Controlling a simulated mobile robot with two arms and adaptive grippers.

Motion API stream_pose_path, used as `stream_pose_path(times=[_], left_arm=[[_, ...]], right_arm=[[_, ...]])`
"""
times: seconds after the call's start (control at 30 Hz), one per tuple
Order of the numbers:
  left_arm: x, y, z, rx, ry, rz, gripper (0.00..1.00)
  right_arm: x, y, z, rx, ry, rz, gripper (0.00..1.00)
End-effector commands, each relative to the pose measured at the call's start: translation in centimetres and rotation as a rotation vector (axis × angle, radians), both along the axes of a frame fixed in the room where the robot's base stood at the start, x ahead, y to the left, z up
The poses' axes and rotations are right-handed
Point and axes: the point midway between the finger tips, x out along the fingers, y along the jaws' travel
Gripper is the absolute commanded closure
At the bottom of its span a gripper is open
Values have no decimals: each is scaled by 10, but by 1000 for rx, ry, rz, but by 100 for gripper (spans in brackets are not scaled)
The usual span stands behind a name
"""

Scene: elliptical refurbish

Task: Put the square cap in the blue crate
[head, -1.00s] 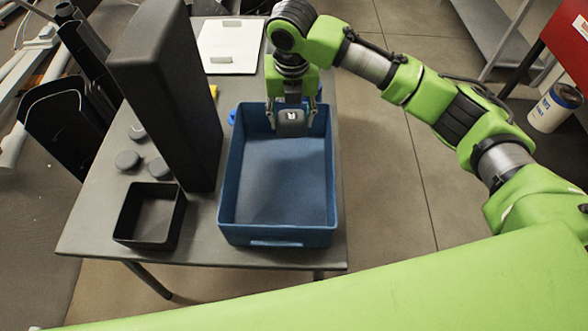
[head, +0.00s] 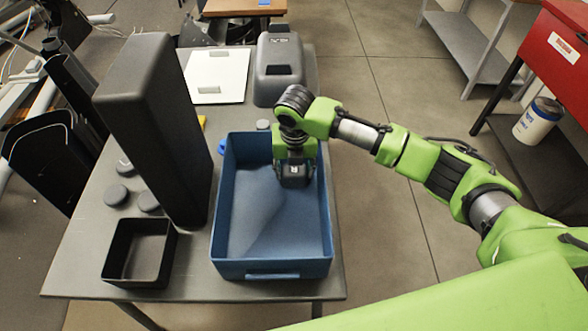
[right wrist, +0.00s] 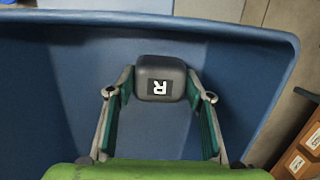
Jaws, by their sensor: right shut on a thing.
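The square cap (head: 295,182) is dark grey with a white R label. It also shows in the right wrist view (right wrist: 161,68), label towards the camera. My right gripper (head: 294,177) is shut on it, one finger on each side. The blue crate (head: 270,268) stands on the table; its inside wall shows in the right wrist view (right wrist: 50,95). The gripper and cap are over the crate's far right part, seemingly within its walls. I cannot tell whether the cap touches the floor. The rest of the crate looks empty. My left gripper is not in view.
A tall dark block (head: 160,130) stands left of the crate. A small black open box (head: 138,282) is at the front left, near round grey caps (head: 117,194). A white plate (head: 217,75) and a grey case (head: 279,70) lie behind.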

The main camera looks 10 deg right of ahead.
Motion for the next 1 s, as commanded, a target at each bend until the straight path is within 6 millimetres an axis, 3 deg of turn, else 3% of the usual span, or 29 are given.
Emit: stream_pose_path(times=[0.3, 0.33, 0.37, 0.73, 0.87, 1.0], left_arm=[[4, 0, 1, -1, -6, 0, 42], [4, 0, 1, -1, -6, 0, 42], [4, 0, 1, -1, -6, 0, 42], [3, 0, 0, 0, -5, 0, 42], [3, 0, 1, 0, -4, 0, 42], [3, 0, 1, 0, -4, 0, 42]], right_arm=[[0, 0, -3, 0, 0, 0, 73], [0, 0, -3, 1, -1, 0, 47], [0, 0, -3, 1, -1, 0, 45], [0, 0, 1, 1, -1, 0, 45], [-1, 1, 18, 2, -4, 0, 45], [-5, 2, 47, 2, -5, 1, 45]])
